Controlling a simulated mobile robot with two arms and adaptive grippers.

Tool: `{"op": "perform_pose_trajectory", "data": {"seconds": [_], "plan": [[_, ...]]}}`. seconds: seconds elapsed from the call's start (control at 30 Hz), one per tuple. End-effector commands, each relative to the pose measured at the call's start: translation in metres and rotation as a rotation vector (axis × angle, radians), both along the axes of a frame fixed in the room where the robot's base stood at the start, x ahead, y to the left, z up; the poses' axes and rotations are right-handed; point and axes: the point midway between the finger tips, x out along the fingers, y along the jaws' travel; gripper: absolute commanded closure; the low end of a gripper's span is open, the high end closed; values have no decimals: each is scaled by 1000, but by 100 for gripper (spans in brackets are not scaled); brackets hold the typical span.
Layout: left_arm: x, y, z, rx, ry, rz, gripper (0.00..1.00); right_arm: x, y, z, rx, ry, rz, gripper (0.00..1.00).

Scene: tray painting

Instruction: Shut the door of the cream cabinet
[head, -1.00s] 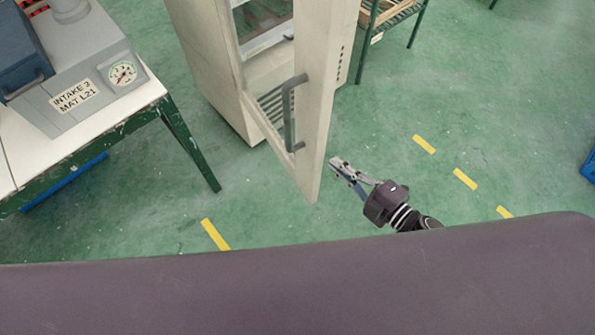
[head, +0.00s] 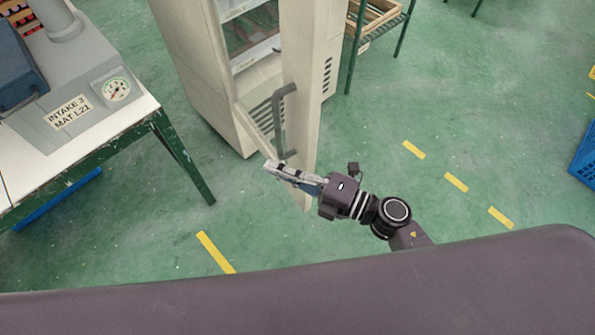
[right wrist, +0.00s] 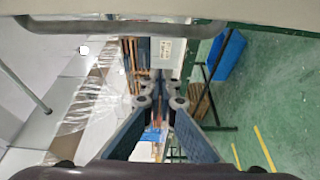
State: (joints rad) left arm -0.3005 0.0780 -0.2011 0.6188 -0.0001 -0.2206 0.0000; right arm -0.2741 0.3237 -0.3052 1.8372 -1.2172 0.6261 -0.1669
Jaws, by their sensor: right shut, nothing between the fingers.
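The cream cabinet (head: 195,75) stands upright at the top centre of the head view. Its door (head: 312,90) is open and swung out towards me, showing the shelves inside. A grey bar handle (head: 279,120) is on the door. My right gripper (head: 270,167) is shut and empty, overlapping the lower end of the door in the head view; whether it touches the door I cannot tell. In the right wrist view the handle (right wrist: 120,23) and the door (right wrist: 250,10) cross the top, above the closed fingers (right wrist: 160,88). My left gripper is not in view.
A table (head: 100,150) with a grey gauge unit (head: 85,100) labelled "INTAKE 3 MAT L21" stands at the left. A green-legged rack (head: 375,30) is behind the door. A blue crate (head: 583,160) is at the right edge. Green floor lies open at the right.

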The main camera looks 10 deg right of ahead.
Motion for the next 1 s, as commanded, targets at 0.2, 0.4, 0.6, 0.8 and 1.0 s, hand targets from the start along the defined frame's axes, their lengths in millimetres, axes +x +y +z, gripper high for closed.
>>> {"op": "perform_pose_trajectory", "data": {"seconds": [0.2, 0.4, 0.6, 0.8, 1.0], "plan": [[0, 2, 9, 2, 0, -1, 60, 24, -1, 0, -2, 1, -4, 100], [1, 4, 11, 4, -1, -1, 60, 33, -14, -1, -2, 1, -1, 100], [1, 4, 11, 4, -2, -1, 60, 35, -17, -1, 0, 1, -1, 100], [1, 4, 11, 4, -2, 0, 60, 35, -17, -1, 0, 1, -1, 100], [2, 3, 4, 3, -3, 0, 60, 37, -27, -3, -2, 0, 13, 100]]}}
